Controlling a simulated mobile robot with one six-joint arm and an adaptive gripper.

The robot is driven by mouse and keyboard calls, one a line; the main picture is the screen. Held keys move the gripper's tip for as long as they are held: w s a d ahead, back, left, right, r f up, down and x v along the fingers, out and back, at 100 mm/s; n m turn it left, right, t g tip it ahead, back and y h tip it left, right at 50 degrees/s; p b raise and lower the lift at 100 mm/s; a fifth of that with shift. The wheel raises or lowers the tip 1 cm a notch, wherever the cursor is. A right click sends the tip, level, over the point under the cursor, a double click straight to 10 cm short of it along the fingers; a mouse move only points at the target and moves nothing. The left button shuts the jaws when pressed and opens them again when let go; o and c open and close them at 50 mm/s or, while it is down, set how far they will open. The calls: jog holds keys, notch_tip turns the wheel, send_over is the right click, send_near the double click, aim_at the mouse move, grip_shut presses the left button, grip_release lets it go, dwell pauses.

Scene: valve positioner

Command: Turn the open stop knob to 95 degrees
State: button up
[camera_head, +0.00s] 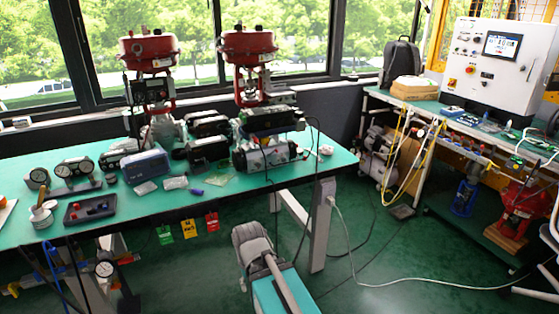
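I cannot single out the open stop knob in this wide view; anything that small is too tiny to tell. Two red-topped valve actuators, one on the left (148,48) and one on the right (248,44), stand upright at the back of the green-topped table (240,187). A dark box-shaped unit (152,92) is mounted on the left one. A black device (266,119) and a black-and-silver device (264,155) are at the right one. I cannot tell which device carries the knob. My gripper is not recognisable in this view.
Gauges (74,167), a blue-grey case (146,166) and a dark tray (90,209) lie on the table's left part. Coloured tags (187,228) hang at its front edge. A second bench (441,109) with a white control panel (494,66) stands right. A white cable (420,285) crosses the green floor.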

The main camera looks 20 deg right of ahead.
jog(key=shift+o, duration=0.5)
jog(key=shift+d, duration=0.2)
jog(key=w+m+t+y+b, duration=0.2)
jog(key=w+m+t+y, duration=0.2)
jog(key=w+m, duration=0.55)
jog(key=m+t+h+b, duration=0.35)
jog(key=m+t, duration=1.05)
jog(key=m, duration=1.4)
send_near(284, 161)
jog(key=s, duration=0.3)
jog(key=shift+s+d, duration=0.1)
jog(key=shift+s, duration=0.15)
jog(key=shift+w, duration=0.1)
jog(key=w, duration=1.3)
jog(key=shift+w, duration=0.35)
